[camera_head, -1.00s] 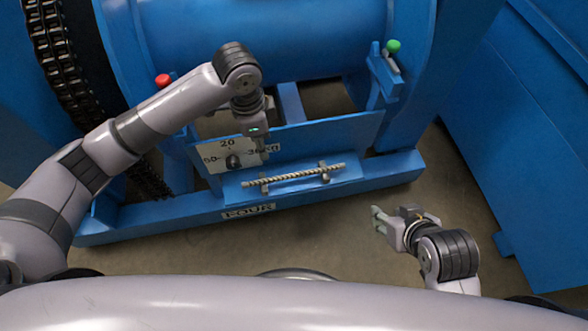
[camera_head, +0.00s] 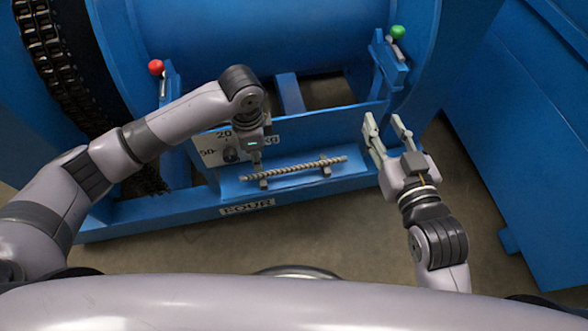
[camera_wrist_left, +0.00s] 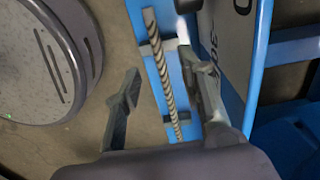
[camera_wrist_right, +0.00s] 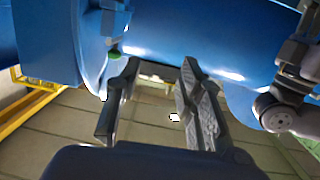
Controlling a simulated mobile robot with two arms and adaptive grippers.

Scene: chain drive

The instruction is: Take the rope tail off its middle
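The rope tail (camera_head: 295,168), a pale twisted length, lies straight across two small rests on a blue ledge (camera_head: 345,182) at the front of the blue machine. My left gripper (camera_head: 257,163) points down over the left part of the rope tail; its fingers are mostly hidden in the head view. In the left wrist view its fingers (camera_wrist_left: 163,98) are spread apart, and the rope tail (camera_wrist_left: 163,75) shows between them. I cannot tell how deep they reach around it. My right gripper (camera_head: 384,120) is open and empty, right of the ledge.
A white dial plate (camera_head: 210,153) stands behind the ledge, close to my left gripper. A red-knobbed lever (camera_head: 156,68) and a green-knobbed lever (camera_head: 398,33) stand at the machine's sides. A heavy chain (camera_head: 50,50) hangs at the left.

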